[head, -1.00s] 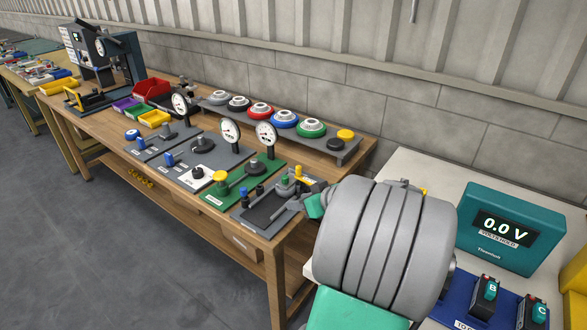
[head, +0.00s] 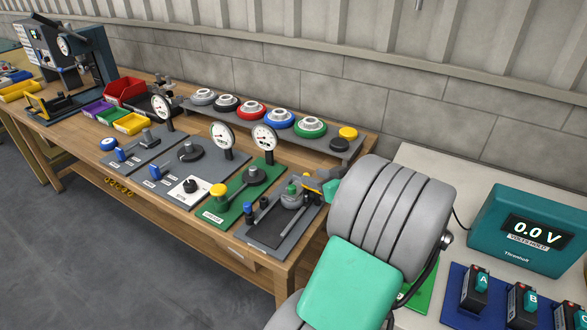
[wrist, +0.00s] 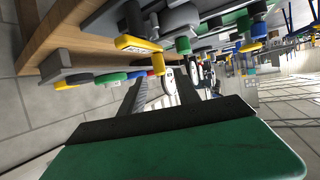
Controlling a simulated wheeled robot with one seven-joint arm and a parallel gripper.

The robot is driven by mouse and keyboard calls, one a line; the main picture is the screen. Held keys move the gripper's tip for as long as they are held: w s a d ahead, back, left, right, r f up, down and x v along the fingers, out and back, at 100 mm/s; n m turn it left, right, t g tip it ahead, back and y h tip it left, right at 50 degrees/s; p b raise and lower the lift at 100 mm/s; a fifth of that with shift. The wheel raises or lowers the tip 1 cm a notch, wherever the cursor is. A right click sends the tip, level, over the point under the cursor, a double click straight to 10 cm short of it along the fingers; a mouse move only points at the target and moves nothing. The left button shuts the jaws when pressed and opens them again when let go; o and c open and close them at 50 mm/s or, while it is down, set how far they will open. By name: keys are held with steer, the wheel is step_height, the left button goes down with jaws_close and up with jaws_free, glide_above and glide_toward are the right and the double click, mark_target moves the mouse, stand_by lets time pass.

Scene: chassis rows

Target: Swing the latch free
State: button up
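A dark grey station plate (head: 268,229) lies at the near right end of the wooden bench. I cannot tell which part is the latch. In the wrist view, the dark fingers of my gripper (wrist: 160,82) are apart with nothing seen held between them. A yellow-topped piece (wrist: 158,64) shows beyond the fingers.
A green station (head: 236,210) with a yellow knob and a gauge stands just left. More gauge stations and a rack of coloured rings (head: 250,109) fill the bench. A teal voltmeter (head: 528,231) reading 0.0 V stands on the pale table at right. A wall runs behind.

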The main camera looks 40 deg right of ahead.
steer(key=x, duration=0.7)
steer(key=shift+w+f+p, duration=0.1)
steer(key=shift+w+p, duration=0.2)
jaws_close()
